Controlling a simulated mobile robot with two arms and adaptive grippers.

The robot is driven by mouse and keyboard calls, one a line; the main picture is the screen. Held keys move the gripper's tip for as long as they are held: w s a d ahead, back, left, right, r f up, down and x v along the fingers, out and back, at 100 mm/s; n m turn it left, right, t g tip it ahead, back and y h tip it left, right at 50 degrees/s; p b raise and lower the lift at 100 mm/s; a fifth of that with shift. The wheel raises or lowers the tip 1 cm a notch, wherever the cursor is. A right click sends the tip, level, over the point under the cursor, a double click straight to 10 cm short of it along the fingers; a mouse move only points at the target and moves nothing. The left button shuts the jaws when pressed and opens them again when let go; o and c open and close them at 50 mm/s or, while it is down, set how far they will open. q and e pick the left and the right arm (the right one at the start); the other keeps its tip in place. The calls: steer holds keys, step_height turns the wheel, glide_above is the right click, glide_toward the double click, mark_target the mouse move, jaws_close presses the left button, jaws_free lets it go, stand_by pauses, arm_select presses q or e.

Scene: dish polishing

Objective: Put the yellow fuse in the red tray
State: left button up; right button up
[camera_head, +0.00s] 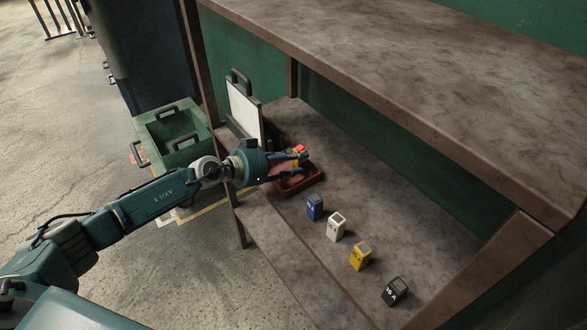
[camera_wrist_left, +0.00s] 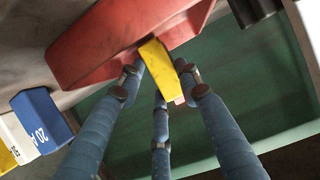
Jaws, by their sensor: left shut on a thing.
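My left gripper (camera_head: 303,164) is shut on a yellow fuse (camera_wrist_left: 160,66), which sits between its blue fingers in the left wrist view (camera_wrist_left: 165,75). In the head view the held fuse shows only in part, with a reddish end, behind the upper finger. The red tray (camera_head: 300,184) stands on the lower shelf, and the gripper and fuse are over or at it. In the left wrist view the fuse overlaps the tray (camera_wrist_left: 110,45); I cannot tell whether it touches the tray's floor. My right gripper is not in view.
Blue (camera_head: 315,207), white (camera_head: 336,226), yellow (camera_head: 360,256) and black (camera_head: 396,290) blocks stand in a row on the lower shelf (camera_head: 400,225). A white panel with a dark handle (camera_head: 245,108) stands behind the gripper. An upper shelf (camera_head: 430,75) overhangs. A green bin (camera_head: 172,142) is at left.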

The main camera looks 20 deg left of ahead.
arm_select(q)
steer(key=shift+w+f, duration=0.1)
steer(key=shift+f, duration=0.55)
steer(key=shift+r, duration=0.1)
steer(key=o, duration=1.1)
steer(key=shift+c, duration=0.2)
steer(key=shift+s+a, duration=0.2)
steer(key=shift+s, duration=0.05)
steer(key=v, duration=1.1)
steer(key=shift+s+a+r, duration=0.15)
steer(key=shift+s, duration=0.1)
